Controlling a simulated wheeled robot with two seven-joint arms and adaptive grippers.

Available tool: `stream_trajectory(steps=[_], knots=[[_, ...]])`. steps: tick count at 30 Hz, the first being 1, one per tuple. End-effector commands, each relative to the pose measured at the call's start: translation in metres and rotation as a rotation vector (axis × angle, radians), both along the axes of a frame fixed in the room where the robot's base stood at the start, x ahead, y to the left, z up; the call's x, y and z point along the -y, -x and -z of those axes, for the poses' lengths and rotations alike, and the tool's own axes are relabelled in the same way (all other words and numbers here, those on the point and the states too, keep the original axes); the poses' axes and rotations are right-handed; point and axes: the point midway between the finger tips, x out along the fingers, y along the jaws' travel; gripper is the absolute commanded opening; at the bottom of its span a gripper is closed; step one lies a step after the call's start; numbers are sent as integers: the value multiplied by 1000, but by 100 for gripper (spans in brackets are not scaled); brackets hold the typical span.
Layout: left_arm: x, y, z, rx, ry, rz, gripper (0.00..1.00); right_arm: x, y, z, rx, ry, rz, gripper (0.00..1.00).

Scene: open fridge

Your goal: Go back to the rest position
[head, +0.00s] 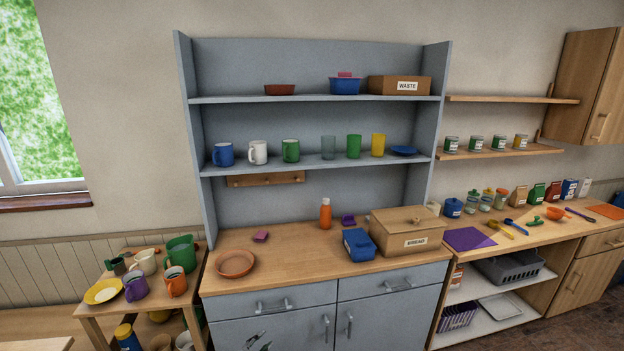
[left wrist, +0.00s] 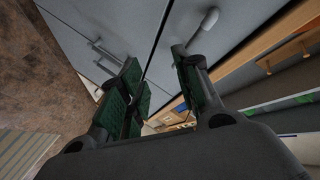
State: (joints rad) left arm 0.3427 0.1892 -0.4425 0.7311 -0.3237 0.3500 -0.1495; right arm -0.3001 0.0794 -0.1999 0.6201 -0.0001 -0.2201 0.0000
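My left gripper (head: 258,341) shows only as small dark fingertips at the bottom edge of the head view, in front of the grey lower cabinet door. In the left wrist view, the left gripper (left wrist: 158,85) has its two green-padded fingers apart, with nothing between them. Cabinet doors and handles lie beyond the fingers. My right gripper is in neither view.
A grey hutch (head: 320,292) stands ahead, with cups and bowls on its shelves and a bread box (head: 402,243) on its worktop. A small wooden table (head: 92,310) with mugs is at left. A wooden counter (head: 510,245) is at right.

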Motion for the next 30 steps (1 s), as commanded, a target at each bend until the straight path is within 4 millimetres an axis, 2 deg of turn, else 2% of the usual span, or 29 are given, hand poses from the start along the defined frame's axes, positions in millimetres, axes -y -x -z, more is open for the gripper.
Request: stream_trajectory(steps=[1, 3, 8, 12, 20, 30], knots=[[-4, 15, 20, -42, 9, -24, 33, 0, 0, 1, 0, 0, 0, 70], [-9, 33, 44, -97, 20, -57, 33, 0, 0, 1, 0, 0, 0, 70], [-22, 79, 95, -221, 45, -134, 33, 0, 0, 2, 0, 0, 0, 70], [-33, 123, 137, -328, 64, -201, 33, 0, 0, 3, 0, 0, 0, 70], [-49, 212, 206, -522, 92, -320, 33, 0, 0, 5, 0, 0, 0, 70], [-65, 342, 277, -772, 115, -475, 33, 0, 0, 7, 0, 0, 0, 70]])
